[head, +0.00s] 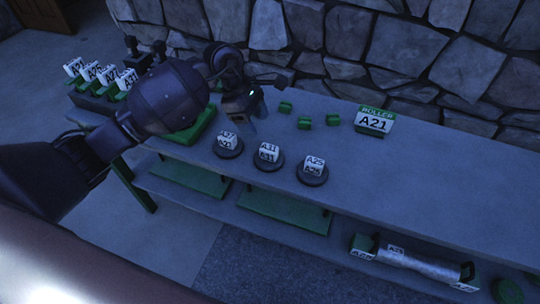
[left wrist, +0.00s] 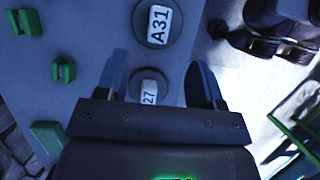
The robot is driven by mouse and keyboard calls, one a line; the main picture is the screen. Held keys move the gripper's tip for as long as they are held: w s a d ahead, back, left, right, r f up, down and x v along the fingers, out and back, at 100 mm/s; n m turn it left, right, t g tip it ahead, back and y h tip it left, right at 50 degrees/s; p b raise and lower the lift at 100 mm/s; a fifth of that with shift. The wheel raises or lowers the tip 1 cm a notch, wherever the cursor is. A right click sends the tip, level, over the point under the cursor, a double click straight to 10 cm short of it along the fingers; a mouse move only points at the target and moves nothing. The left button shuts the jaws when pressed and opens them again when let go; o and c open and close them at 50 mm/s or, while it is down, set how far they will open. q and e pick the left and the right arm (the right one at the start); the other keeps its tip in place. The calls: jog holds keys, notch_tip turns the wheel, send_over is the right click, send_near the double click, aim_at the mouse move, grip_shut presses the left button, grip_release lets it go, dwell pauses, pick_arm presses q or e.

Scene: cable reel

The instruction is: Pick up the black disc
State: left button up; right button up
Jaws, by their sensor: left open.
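Three black discs with white label blocks stand in a row on the grey table: the left disc (head: 228,154) marked A27, the middle disc (head: 268,166) marked A31, and the right disc (head: 312,180) marked A25. My left gripper (head: 253,115) is open and empty, above the table behind the left disc. In the left wrist view its fingers (left wrist: 157,66) point down on either side of a disc (left wrist: 136,86) whose label shows "27", partly hidden by the gripper's body. The A31 disc (left wrist: 175,28) lies beyond the fingertips. My right gripper is not seen.
Small green blocks (head: 304,121) and a green-and-white A21 roller sign (head: 374,121) stand farther back. White-tagged green holders (head: 103,76) are at the far left. A lower shelf holds a silver roller (head: 418,263). A stone wall (head: 400,50) bounds the back.

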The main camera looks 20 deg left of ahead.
aim_at(268, 147)
pick_arm(q)
jog(key=x, duration=0.4)
jog(key=shift+x, duration=0.75)
jog(key=b+x, duration=0.1)
jog(key=x, duration=0.2)
jog(key=shift+d+f, duration=0.1)
jog(key=shift+f, duration=0.05)
jog(key=shift+d+f, duration=0.1)
jog(key=shift+f, duration=0.35)
jog(key=shift+c, duration=0.2)
